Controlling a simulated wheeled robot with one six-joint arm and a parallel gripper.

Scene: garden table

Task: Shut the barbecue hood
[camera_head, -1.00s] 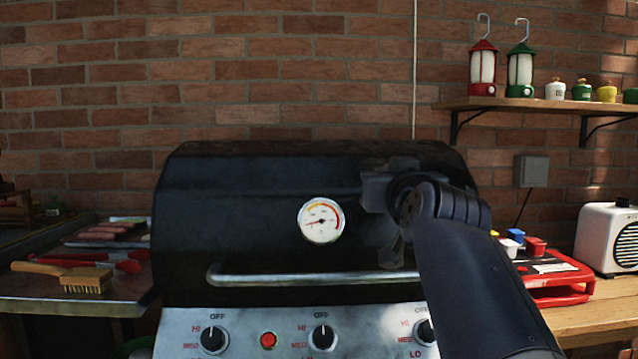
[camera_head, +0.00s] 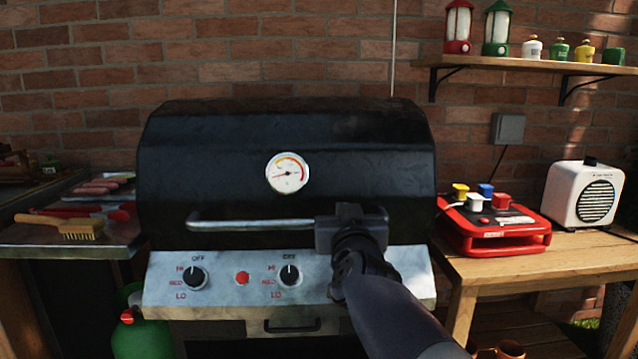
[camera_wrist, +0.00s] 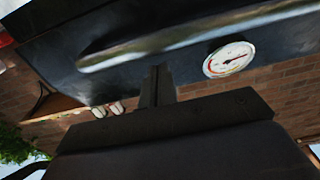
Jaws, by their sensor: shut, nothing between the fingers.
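The black barbecue hood (camera_head: 230,150) is down over the grill body, above the control panel (camera_head: 220,280). A round thermometer (camera_head: 287,172) is on its front, and a metal bar handle (camera_head: 250,222) runs along its lower edge. My gripper (camera_head: 350,218) is at the right end of the handle, in front of the hood. In the wrist view, my gripper's closed fingers (camera_wrist: 158,85) point at the hood (camera_wrist: 130,60), close under the handle (camera_wrist: 150,45). The fingers are shut and hold nothing. Whether they touch the hood or handle I cannot tell.
A red case (camera_head: 490,235) and a white radio-like box (camera_head: 583,195) stand on the wooden table at right. A side shelf at left holds a brush (camera_head: 80,228) and sausages (camera_head: 105,185). A green gas bottle (camera_head: 140,335) stands below left.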

